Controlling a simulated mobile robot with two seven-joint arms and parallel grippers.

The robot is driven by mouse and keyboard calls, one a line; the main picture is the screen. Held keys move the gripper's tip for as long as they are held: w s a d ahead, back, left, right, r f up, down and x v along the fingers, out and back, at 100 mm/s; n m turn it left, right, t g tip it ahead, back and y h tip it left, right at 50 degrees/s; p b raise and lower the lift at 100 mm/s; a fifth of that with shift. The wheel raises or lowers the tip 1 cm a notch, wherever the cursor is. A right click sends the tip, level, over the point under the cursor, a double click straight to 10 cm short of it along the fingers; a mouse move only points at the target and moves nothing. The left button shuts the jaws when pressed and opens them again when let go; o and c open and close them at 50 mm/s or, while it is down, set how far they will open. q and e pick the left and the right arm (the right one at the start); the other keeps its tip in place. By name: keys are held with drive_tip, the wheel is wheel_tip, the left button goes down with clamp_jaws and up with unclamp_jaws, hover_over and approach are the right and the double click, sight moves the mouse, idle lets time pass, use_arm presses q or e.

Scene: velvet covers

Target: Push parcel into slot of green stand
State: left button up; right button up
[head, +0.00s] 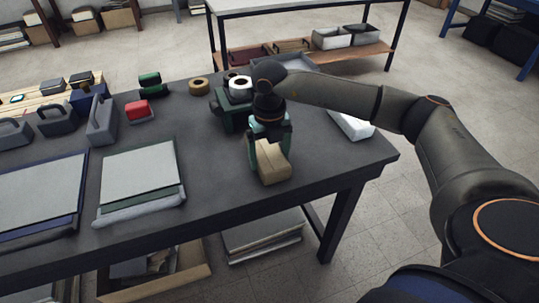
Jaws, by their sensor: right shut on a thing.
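My right gripper (268,146) reaches down over the dark table from the right and is shut on a tan box-shaped parcel (273,172). The parcel is at or just above the tabletop near its right front edge; I cannot tell if it touches. The gripper hides its upper part. A dark green piece (230,122), which may be the green stand, stands just behind and left of the gripper, partly hidden by it. I cannot make out its slot. My left gripper is not in view.
A white tape roll (240,87) is by the green piece, and a tan roll (199,87) lies farther left. A red-topped block (138,111) and grey covers (140,178) are on the left. A white box (351,124) lies behind my right arm. The tabletop left of the parcel is clear.

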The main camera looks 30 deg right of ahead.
sight(263, 142)
idle(0.3)
drive_tip(key=shift+w+d, duration=0.25)
drive_tip(key=shift+w, duration=1)
drive_tip(key=shift+w+r+b, duration=0.1)
drive_tip(key=shift+w+b, duration=0.15)
drive_tip(key=shift+b, duration=0.05)
drive_tip(key=shift+w+d, duration=0.1)
drive_tip(key=shift+w+d, duration=0.15)
drive_tip(key=shift+w, duration=0.5)
drive_tip(key=shift+w+d+b, duration=0.25)
drive_tip(key=shift+w+b, duration=0.2)
drive_tip(key=shift+w, duration=0.75)
drive_tip(key=shift+w+d, duration=0.1)
drive_tip(key=shift+w, duration=0.2)
drive_tip(key=shift+w, duration=0.1)
